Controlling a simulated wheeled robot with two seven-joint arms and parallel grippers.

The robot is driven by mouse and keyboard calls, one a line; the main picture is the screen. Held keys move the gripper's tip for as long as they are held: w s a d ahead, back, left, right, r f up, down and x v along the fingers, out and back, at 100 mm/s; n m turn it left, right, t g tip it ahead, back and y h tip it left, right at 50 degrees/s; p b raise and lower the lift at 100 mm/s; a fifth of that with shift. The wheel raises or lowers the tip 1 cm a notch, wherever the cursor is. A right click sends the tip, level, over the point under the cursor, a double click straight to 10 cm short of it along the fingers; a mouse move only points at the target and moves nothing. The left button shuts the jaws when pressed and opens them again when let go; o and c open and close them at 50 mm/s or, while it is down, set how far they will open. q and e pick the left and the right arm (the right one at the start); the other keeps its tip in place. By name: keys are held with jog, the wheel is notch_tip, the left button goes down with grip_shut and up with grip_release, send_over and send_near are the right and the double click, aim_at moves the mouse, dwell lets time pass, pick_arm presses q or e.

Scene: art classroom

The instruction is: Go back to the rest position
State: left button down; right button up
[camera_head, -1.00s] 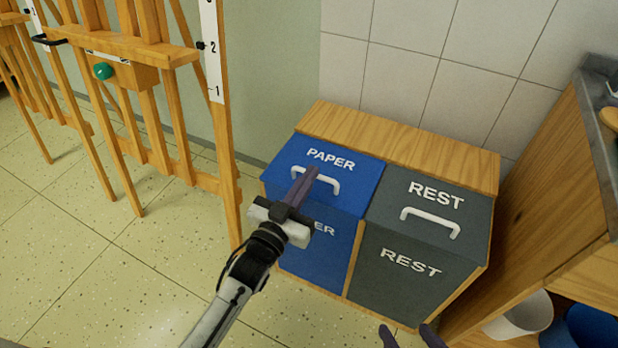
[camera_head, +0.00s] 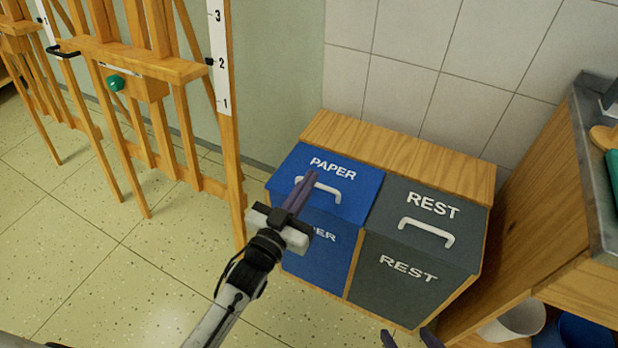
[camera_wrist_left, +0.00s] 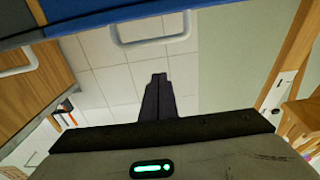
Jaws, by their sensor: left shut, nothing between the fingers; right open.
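My left gripper (camera_head: 300,191) is shut and empty in the head view. It appears in front of the blue PAPER bin (camera_head: 334,184), overlapping its white handle in the picture; I cannot tell whether it touches. In the left wrist view the closed fingers (camera_wrist_left: 156,97) show with nothing between them, and a white handle (camera_wrist_left: 150,38) shows beyond them. My right gripper (camera_head: 408,340) is at the bottom edge of the head view, its two fingertips apart, in front of the grey REST bin (camera_head: 428,212). The rest of it is out of frame.
Both lids are closed, in a wooden cabinet (camera_head: 400,150) against the tiled wall. A wooden easel (camera_head: 232,150) stands left of the bins. A wooden counter (camera_head: 540,190) is on the right, with a white bucket (camera_head: 520,320) below.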

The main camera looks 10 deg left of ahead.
pick_arm(q)
jog(key=s+a+f, duration=0.2)
jog(key=s+f, duration=0.3)
jog(key=s, duration=0.2)
jog(key=shift+s, duration=0.15)
